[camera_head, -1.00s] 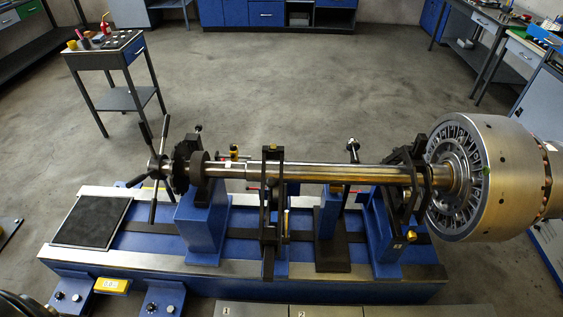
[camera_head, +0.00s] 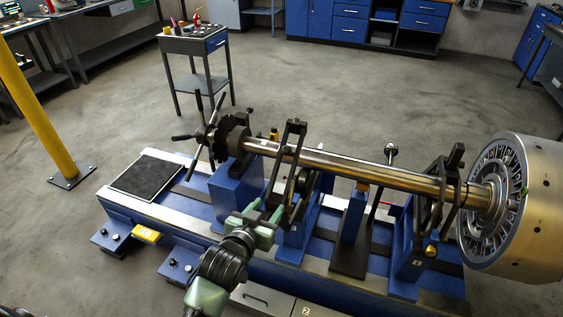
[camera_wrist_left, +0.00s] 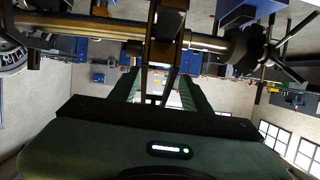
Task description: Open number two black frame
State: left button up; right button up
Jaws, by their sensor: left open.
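A black frame (camera_head: 291,160) stands around the long steel shaft (camera_head: 350,167) near its middle. A second black frame (camera_head: 441,192) stands around the shaft at the right, by the large rotor drum (camera_head: 528,205). I cannot read a number on either frame. My left gripper (camera_head: 264,210) is open, in front of the lower part of the middle frame. In the left wrist view, the open fingers (camera_wrist_left: 160,92) point up toward the black frame (camera_wrist_left: 166,35), which lines up between them. I cannot tell whether they touch it. My right gripper is not in view.
The blue machine bed (camera_head: 190,205) carries the supports and a dark mat (camera_head: 148,177). A black spoked wheel (camera_head: 209,134) sits at the shaft's left end. Grey drawers (camera_head: 262,299), one marked 2, lie at the front. A yellow post (camera_head: 38,110) stands at left.

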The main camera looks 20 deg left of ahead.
aim_at(285, 154)
pick_arm(q)
jog(key=w+r+t, duration=0.1)
jog(key=w+r, duration=0.1)
jog(key=w, duration=0.2)
jog(key=w+r+t, duration=0.1)
jog(key=w+r, duration=0.2)
jog(key=w, duration=0.2)
jog(key=w+r+t+p, duration=0.1)
jog(key=w+r, duration=0.2)
jog(key=w, duration=0.1)
jog(key=shift+w+d+t, duration=0.2)
jog(key=shift+t, duration=0.2)
grip_shut()
jog(key=shift+f, duration=0.1)
dwell(0.7)
